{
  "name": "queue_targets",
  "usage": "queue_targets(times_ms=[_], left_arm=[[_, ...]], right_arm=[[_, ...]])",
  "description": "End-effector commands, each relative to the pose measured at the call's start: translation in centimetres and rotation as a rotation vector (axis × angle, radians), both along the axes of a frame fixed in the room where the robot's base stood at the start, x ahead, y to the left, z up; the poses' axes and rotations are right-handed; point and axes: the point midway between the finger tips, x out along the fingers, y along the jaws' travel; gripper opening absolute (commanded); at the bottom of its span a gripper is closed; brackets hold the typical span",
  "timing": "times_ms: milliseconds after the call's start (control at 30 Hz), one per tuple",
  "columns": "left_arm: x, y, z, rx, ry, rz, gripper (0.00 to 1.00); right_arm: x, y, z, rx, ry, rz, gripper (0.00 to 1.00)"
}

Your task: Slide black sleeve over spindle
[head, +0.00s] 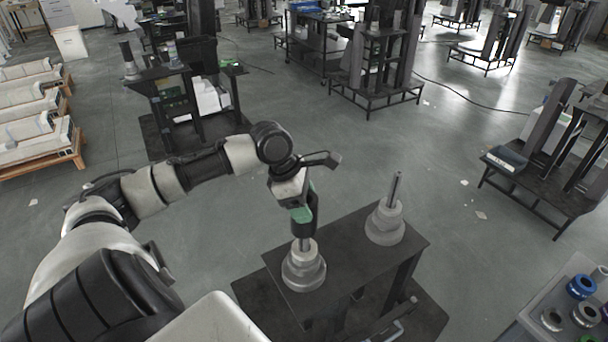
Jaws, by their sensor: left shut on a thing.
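My left gripper (302,212) points down and is shut on the black sleeve (303,229), with a green patch beside it. The sleeve is at the left spindle (304,245), whose rod shows just below it. The rod's upper part is hidden, so I cannot tell whether the sleeve is around it or in front of it. The spindle's stepped grey base (304,272) stands on the dark stand. A second spindle (395,188) with a bare rod rises from a similar base at right. My right gripper is not in view.
The dark stand (350,292) carries both spindles. A grey table (540,325) with blue, green and dark rings (582,287) is at lower right. A black workstation (195,115) stands behind left, and pallets (40,150) are at far left. The floor between is mostly clear.

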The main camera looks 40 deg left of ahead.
Motion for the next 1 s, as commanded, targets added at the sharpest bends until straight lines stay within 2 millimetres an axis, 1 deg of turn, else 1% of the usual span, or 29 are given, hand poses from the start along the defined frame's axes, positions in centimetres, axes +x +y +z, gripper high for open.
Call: queue_targets(times_ms=[1000], left_arm=[[0.1, 0.0, -5.6, -0.001, -0.002, 0.000, 0.17]], right_arm=[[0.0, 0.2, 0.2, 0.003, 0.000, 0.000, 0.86]])
